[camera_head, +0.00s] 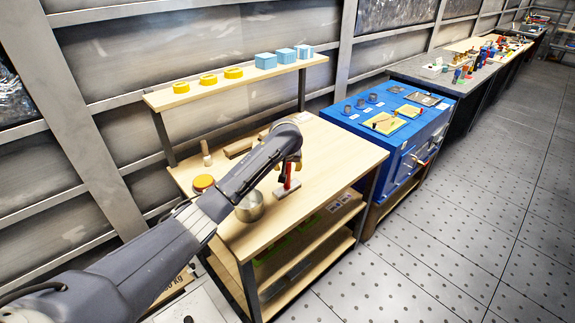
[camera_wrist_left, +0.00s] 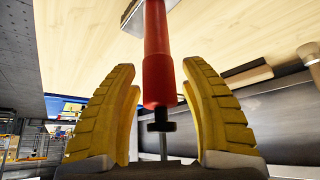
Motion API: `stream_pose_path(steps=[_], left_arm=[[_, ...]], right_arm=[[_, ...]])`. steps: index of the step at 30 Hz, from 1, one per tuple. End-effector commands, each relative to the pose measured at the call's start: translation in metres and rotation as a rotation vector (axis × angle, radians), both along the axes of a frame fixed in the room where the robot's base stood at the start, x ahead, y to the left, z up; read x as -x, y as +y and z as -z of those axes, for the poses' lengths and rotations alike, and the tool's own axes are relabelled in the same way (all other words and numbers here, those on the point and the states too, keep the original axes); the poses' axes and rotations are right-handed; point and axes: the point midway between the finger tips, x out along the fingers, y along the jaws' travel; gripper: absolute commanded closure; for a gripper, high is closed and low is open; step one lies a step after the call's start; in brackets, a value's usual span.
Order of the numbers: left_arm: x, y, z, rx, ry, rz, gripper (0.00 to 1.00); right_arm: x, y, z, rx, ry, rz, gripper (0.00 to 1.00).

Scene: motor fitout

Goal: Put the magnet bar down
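The magnet bar has a red upright handle (camera_head: 288,176) and a flat grey base (camera_head: 287,190), which appears to rest on the light wooden tabletop (camera_head: 335,150). My left gripper (camera_head: 289,163) is at the upper part of the handle, partly hidden by its own wrist. In the left wrist view, the red handle (camera_wrist_left: 158,70) stands between the two yellow fingers (camera_wrist_left: 158,85). A gap shows on each side of the handle, so the fingers look open around it. The base is only partly visible at the top edge. My right gripper is not in view.
A metal bowl (camera_head: 250,207) and an orange-topped jar (camera_head: 203,183) stand left of the bar. Wooden pieces (camera_head: 239,148) lie behind. A shelf (camera_head: 240,81) above holds yellow rings and blue blocks. The tabletop right of the bar is clear. A blue cabinet (camera_head: 385,145) stands beside the table.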

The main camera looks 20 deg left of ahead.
Motion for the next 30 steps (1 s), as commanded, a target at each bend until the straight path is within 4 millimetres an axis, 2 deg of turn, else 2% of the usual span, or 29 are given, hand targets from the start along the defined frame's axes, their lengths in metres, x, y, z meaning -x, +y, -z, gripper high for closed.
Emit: stream_pose_path(steps=[5, 11, 24, 30], left_arm=[[0.000, 0.000, -0.001, 0.000, 0.000, 0.000, 0.55], [0.005, -0.002, -0.012, 0.002, -0.001, 0.002, 0.55], [0.041, -0.011, -0.072, 0.002, -0.001, 0.002, 0.55], [0.053, -0.014, -0.091, 0.001, 0.000, 0.002, 0.55]], right_arm=[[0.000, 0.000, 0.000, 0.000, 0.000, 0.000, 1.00], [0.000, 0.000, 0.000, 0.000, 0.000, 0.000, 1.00], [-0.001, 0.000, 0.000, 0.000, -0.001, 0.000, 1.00], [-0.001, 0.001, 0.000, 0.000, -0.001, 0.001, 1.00]])
